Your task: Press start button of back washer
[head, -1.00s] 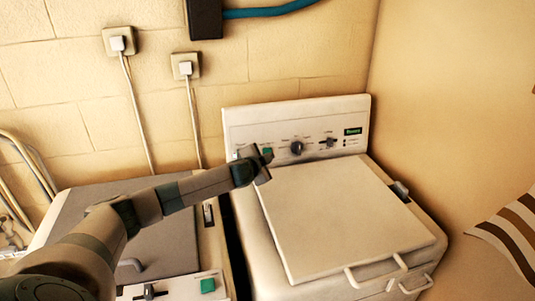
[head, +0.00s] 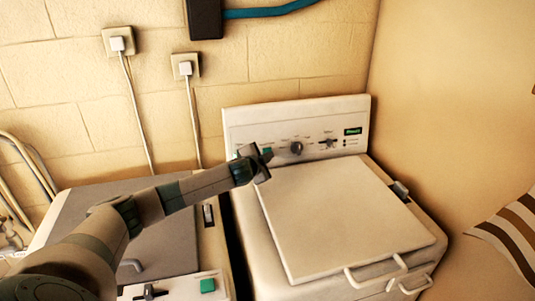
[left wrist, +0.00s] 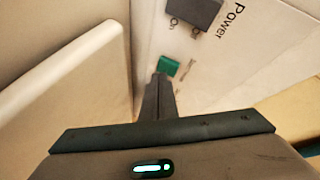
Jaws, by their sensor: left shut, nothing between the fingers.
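The back washer (head: 340,215) is white, with a closed lid and an upright control panel (head: 315,125) at its rear. A small green button (head: 267,150) sits at the left part of the panel. It also shows in the left wrist view (left wrist: 168,66), near a dark switch (left wrist: 195,14) and the printed word "Power". My left gripper (head: 264,161) is shut and empty, just in front of the green button. In the left wrist view its closed fingertips (left wrist: 160,78) are right at the button's lower edge. I cannot tell whether they touch it. My right gripper is out of view.
A second machine (head: 205,250) with a grey lid and its own green button (head: 208,286) stands at front left, under my left arm. Walls stand behind and to the right.

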